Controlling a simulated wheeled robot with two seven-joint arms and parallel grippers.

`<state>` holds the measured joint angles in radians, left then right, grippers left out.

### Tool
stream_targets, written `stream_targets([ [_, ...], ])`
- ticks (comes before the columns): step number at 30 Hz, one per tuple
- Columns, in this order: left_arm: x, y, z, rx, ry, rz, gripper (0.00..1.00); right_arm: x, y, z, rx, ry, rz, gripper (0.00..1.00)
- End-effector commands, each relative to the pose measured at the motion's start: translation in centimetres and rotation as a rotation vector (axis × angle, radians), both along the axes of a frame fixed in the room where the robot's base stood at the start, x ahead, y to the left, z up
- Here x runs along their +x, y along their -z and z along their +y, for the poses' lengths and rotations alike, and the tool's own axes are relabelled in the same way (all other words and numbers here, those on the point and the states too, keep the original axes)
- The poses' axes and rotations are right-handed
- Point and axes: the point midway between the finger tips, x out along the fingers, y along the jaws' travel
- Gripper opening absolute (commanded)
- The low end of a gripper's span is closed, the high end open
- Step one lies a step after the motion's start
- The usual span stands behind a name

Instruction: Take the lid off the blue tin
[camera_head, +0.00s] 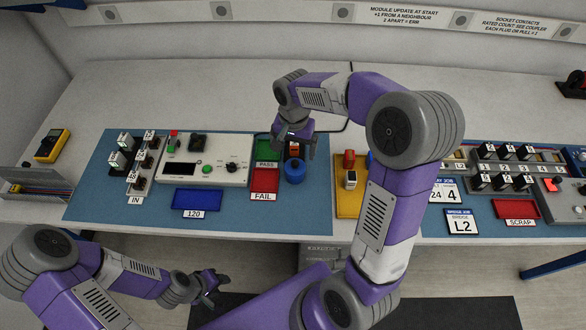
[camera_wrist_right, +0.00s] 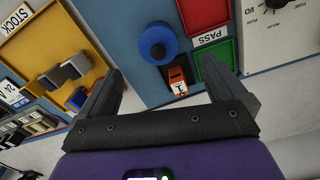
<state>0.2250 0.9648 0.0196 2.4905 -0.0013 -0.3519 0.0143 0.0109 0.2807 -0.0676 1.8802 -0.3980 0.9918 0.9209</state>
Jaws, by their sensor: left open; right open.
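The blue tin (camera_head: 294,172) stands upright on the blue mat, right of the red FAIL tray; in the right wrist view it is a round blue shape (camera_wrist_right: 158,45) with a dark knob on its lid. The lid appears seated on it. My right gripper (camera_head: 294,138) is open and empty, above and behind the tin in the head view. In the wrist view its two fingers (camera_wrist_right: 160,86) point toward the mat, with the tin beyond the tips and not between them. My left gripper (camera_head: 212,287) is open and empty, in front of the bench edge.
A black and orange module (camera_wrist_right: 178,78) stands close to the tin. The green PASS tray (camera_head: 268,148) and red FAIL tray (camera_head: 263,182) are left of it. The yellow STOCK tray (camera_head: 348,202) with small parts is to its right.

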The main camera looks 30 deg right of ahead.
Motion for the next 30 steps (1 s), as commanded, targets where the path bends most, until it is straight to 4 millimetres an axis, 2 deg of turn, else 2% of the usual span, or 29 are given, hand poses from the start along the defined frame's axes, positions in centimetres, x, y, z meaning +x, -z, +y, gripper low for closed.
stream_targets([
  [8,0.0,1.1,0.0,0.0,0.0,0.0,0.43,-0.1,3.1,0.0,-0.001,-0.001,0.002,0.98],
  [16,0.0,2.5,0.0,0.0,0.0,0.0,0.43,-0.4,7.0,-0.1,0.0,0.0,0.003,0.98],
  [20,0.0,2.6,0.0,0.0,0.0,0.0,0.43,-0.3,7.7,-0.1,0.0,0.0,0.0,0.98],
  [26,0.0,2.5,0.0,0.0,0.0,0.0,0.43,-0.3,7.6,-0.1,0.0,0.0,0.0,0.98],
  [30,0.0,2.5,0.0,0.0,0.0,0.0,0.43,-0.3,7.6,-0.1,0.0,0.0,0.0,0.78],
])
